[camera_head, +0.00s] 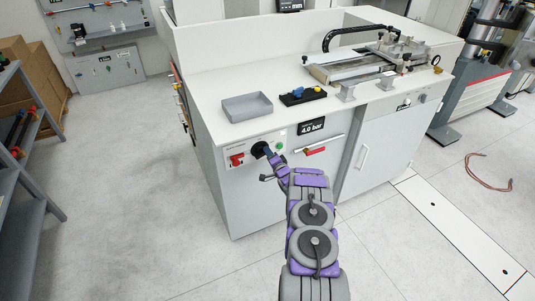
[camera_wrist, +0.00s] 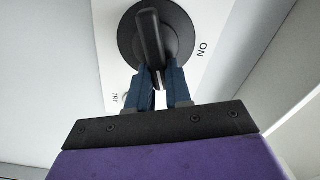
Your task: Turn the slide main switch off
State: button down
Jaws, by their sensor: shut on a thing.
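The main switch is a round black rotary knob (camera_head: 259,149) on the front panel of the white bench (camera_head: 237,186). In the wrist view the knob (camera_wrist: 151,42) fills the top middle, with its raised handle bar pointing down towards my gripper, slightly tilted. The label "ON" is at its right and "TRY" at its lower left. My gripper (camera_head: 267,153) is at the knob. In the wrist view my gripper's blue fingers (camera_wrist: 158,82) are on both sides of the handle's lower end and are shut on it. The fingers hide part of the knob's lower rim.
A red switch (camera_head: 236,160) is left of the knob and a green button (camera_head: 279,146) is right of it. A pressure display (camera_head: 311,126) and a red-marked handle (camera_head: 316,151) are further right. A grey tray (camera_head: 247,106) stands on the bench top.

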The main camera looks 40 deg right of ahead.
jog(key=shift+s+d+f+m, duration=0.2)
jog(key=shift+f+m, duration=0.1)
jog(key=shift+m, duration=0.75)
jog(key=shift+s+d+f+m, duration=0.1)
jog(key=shift+d+f+m, duration=0.15)
jog(key=shift+m, duration=0.8)
jog(key=c, duration=1.2)
grip_release()
jog(key=shift+o, duration=0.8)
jog(key=shift+w+d+f, duration=0.1)
jog(key=p+v, duration=0.3)
jog(key=v, duration=1.4)
jog(key=shift+a, duration=0.2)
